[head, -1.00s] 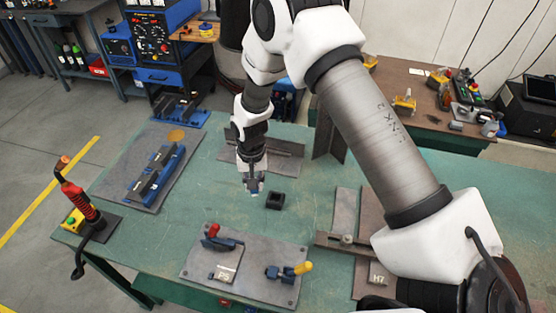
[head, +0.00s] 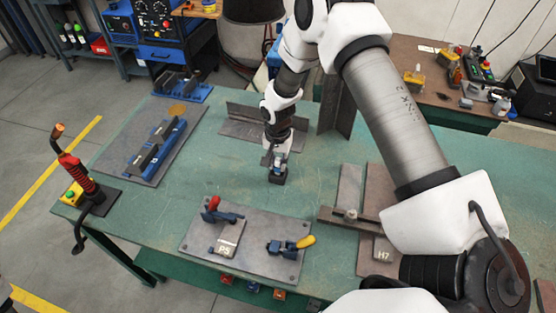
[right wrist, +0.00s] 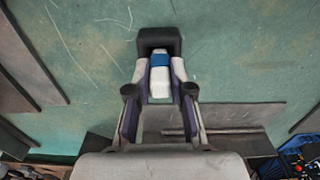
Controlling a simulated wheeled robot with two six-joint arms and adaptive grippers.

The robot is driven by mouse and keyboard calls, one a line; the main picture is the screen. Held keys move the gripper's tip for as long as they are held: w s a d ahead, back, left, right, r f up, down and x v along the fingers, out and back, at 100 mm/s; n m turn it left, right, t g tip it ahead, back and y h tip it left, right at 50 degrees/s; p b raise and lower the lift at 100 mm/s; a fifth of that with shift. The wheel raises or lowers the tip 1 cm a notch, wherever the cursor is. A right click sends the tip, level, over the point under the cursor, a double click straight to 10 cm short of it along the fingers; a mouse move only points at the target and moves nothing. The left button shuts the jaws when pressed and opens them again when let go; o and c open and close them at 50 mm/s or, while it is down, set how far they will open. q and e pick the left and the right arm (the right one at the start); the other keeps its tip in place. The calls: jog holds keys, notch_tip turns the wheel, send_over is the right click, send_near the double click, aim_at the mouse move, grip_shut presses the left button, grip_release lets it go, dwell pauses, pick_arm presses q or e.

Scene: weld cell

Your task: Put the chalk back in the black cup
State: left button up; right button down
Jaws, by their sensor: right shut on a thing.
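My right gripper (head: 278,165) points down over the small black cup (head: 277,180), which stands on the green table. In the right wrist view the right gripper (right wrist: 160,68) is shut on the chalk (right wrist: 160,88), a white stick with a blue band. The chalk's far end is at the mouth of the black cup (right wrist: 160,36). I cannot tell how deep it reaches inside. The fingertips are close to the cup's rim. My left gripper is not in view.
A steel plate with clamps (head: 270,256) lies in front of the cup. A blue fixture (head: 157,150) is on the left, and a welding torch on its stand (head: 80,180) is at the left edge. Steel angle pieces (head: 337,104) stand behind. Bare table surrounds the cup.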

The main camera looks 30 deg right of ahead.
jog(key=shift+f, duration=0.65)
jog(key=shift+f+b, duration=0.25)
jog(key=shift+b, duration=0.05)
jog(key=c, duration=1)
grip_release()
jog(key=shift+o, duration=0.2)
notch_tip(320, 180, up, 12)
jog(key=shift+r, duration=0.1)
